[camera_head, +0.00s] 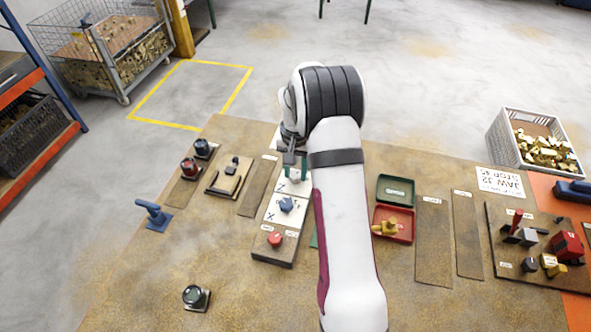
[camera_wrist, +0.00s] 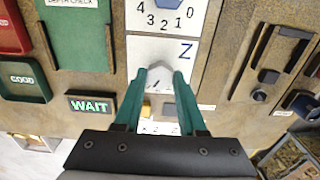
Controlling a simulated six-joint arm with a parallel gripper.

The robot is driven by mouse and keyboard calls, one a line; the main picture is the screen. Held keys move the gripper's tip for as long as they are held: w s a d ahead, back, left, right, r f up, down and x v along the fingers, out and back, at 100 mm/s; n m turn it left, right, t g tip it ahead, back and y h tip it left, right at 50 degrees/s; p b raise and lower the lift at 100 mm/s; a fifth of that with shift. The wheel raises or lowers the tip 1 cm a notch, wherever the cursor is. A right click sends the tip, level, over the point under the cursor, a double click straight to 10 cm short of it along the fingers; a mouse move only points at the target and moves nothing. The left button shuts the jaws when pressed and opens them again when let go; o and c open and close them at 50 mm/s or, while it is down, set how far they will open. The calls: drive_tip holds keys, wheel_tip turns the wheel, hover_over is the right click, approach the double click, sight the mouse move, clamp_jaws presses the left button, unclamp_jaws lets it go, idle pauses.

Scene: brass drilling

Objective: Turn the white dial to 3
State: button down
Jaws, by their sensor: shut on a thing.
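The white dial (camera_head: 294,176) sits at the far end of a long panel, on a white plate marked Z. In the wrist view the dial's pale knob (camera_wrist: 160,76) is between my two green fingertips. My gripper (camera_head: 292,168) is shut on it, and the gripper also shows in the wrist view (camera_wrist: 160,80). The dial's pointer and its scale are mostly hidden by my fingers and palm, so I cannot read its setting. The digits 4 to 0 at the top of the wrist view are on the neighbouring X plate with the blue dial (camera_head: 286,204).
A red button (camera_head: 275,239) is at the panel's near end. A lit WAIT sign (camera_wrist: 91,104) and a GOOD bin (camera_wrist: 24,80) are left in the wrist view. A wooden slide fixture (camera_head: 229,176) stands left of the panel. Red and green trays (camera_head: 396,190) lie right of my arm.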

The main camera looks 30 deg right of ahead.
sight(295, 175)
drive_tip(key=shift+c, duration=2.4)
unclamp_jaws()
wheel_tip(295, 175, up, 16)
drive_tip(key=shift+f, duration=0.1)
